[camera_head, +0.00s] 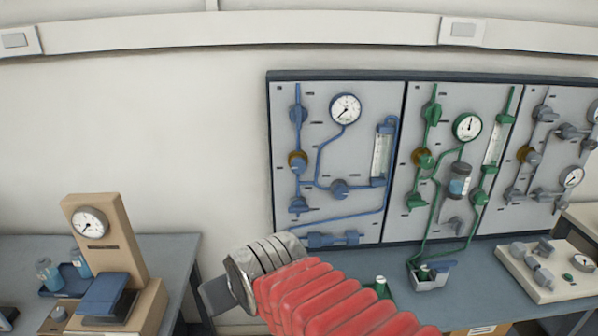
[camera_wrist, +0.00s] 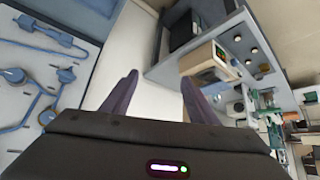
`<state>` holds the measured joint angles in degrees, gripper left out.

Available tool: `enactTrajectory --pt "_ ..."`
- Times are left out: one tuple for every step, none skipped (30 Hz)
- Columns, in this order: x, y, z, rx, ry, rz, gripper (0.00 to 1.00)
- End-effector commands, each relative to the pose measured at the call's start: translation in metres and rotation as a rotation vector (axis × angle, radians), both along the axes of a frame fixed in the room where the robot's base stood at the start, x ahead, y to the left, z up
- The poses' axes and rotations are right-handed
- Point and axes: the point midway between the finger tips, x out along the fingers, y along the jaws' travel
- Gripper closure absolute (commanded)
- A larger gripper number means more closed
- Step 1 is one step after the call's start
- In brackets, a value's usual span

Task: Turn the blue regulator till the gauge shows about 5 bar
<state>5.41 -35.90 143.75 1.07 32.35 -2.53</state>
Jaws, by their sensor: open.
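The blue panel (camera_head: 325,222) hangs on the wall in the head view, with blue pipes. Its blue regulator (camera_head: 297,160) has a brass-coloured ring and sits on the left pipe. The round white gauge (camera_head: 345,108) is above and to the right of it; its dark needle points to the lower left, but the scale is too small to read. My gripper (camera_wrist: 157,95) is open and empty in the wrist view, with clear space between its dark fingers. In the head view it is low and left of the panel, largely hidden behind my wrist. Part of the blue piping (camera_wrist: 40,95) shows at left in the wrist view.
A green-piped panel (camera_head: 456,215) and a grey-piped panel stand to the right. A beige balance-like device (camera_head: 108,245) with a dial stands on the left bench. The wall left of the panels is bare.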

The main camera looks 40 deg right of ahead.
Motion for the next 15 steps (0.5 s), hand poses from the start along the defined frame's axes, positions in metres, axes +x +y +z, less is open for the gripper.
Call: enactTrajectory --pt "0.013 -0.01 -0.001 -0.006 -0.033 -0.02 0.46" --pt "0.021 -0.015 -0.001 -0.011 -0.057 -0.029 0.46" --pt "0.031 -0.023 0.0 -0.019 -0.09 -0.041 0.46" --pt "0.038 -0.029 0.001 -0.026 -0.114 -0.05 0.46" --pt "0.045 -0.035 0.002 -0.033 -0.14 -0.061 0.46" --pt "0.054 -0.043 0.003 -0.043 -0.171 -0.075 0.46" --pt "0.06 -0.05 0.004 -0.05 -0.196 -0.086 0.46" --pt "0.066 -0.057 0.005 -0.058 -0.22 -0.097 0.46" --pt "0.074 -0.066 0.006 -0.071 -0.251 -0.11 0.46" --pt "0.079 -0.073 0.007 -0.081 -0.275 -0.122 0.46" --pt "0.084 -0.08 0.008 -0.09 -0.298 -0.132 0.46" --pt "0.09 -0.09 0.01 -0.104 -0.329 -0.147 0.46" --pt "0.094 -0.098 0.011 -0.116 -0.353 -0.16 0.46" --pt "0.097 -0.106 0.012 -0.129 -0.375 -0.174 0.46" --pt "0.102 -0.117 0.014 -0.146 -0.405 -0.191 0.46"
